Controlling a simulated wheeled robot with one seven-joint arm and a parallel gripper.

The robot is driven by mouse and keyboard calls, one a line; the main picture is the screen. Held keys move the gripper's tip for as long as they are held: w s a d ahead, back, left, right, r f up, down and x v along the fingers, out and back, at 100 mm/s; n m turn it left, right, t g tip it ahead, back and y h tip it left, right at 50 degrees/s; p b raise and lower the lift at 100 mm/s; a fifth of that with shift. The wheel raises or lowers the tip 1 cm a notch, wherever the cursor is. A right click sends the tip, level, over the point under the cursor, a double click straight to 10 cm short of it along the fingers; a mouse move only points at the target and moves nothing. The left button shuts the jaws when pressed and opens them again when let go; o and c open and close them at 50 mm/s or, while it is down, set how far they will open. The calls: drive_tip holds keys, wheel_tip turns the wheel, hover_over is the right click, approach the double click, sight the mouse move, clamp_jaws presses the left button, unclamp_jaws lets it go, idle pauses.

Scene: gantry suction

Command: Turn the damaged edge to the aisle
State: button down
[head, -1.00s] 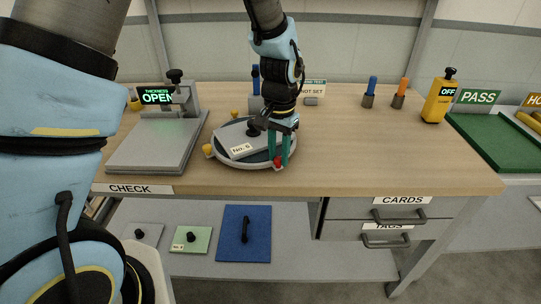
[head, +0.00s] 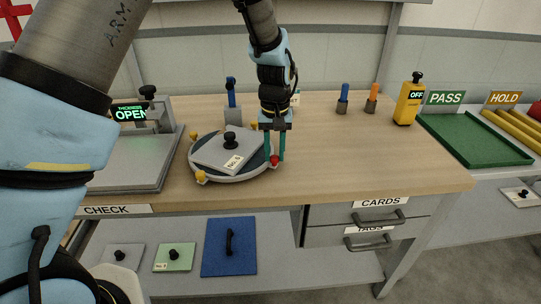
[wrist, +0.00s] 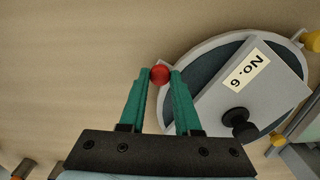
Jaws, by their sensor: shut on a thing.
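A round turntable (head: 238,179) with a pale rim and dark top sits on the bench. A grey square plate (head: 210,153) with a black knob and a "No. 6" label lies on it; the label also reads clearly in the wrist view (wrist: 247,71). The turntable has yellow knobs (head: 200,177) and one red knob (head: 274,161) at its rim. My gripper (wrist: 159,74) points down at the right side of the rim, its teal fingers closed around the red knob (wrist: 160,75). I cannot make out damage on any plate edge.
A thickness checker (head: 130,175) reading OPEN stands close left of the turntable. Blue and orange pens (head: 371,104) and a yellow OFF device (head: 408,103) stand toward the back right. The green PASS tray (head: 470,140) is far right.

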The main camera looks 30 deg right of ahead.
drive_tip(key=shift+w+d+n, duration=0.6)
drive_tip(key=shift+d+n, duration=0.1)
drive_tip(key=shift+d, duration=0.05)
drive_tip(key=shift+w+d+n, duration=0.55)
drive_tip(key=shift+d+n, duration=0.15)
drive_tip(key=shift+d, duration=0.05)
drive_tip(key=shift+w+d+n+p, duration=0.2)
drive_tip(key=shift+w+d+n, duration=0.35)
drive_tip(key=shift+w+n, duration=0.2)
drive_tip(key=shift+w+d+n+p, duration=0.15)
drive_tip(key=shift+w+d+n, duration=0.4)
drive_tip(key=shift+w+n, duration=0.2)
drive_tip(key=c, duration=0.6)
unclamp_jaws()
drive_tip(key=shift+r, duration=0.1)
wheel_tip(320, 180, up, 11)
drive_tip(key=b, duration=0.3)
drive_tip(key=shift+f, duration=0.2)
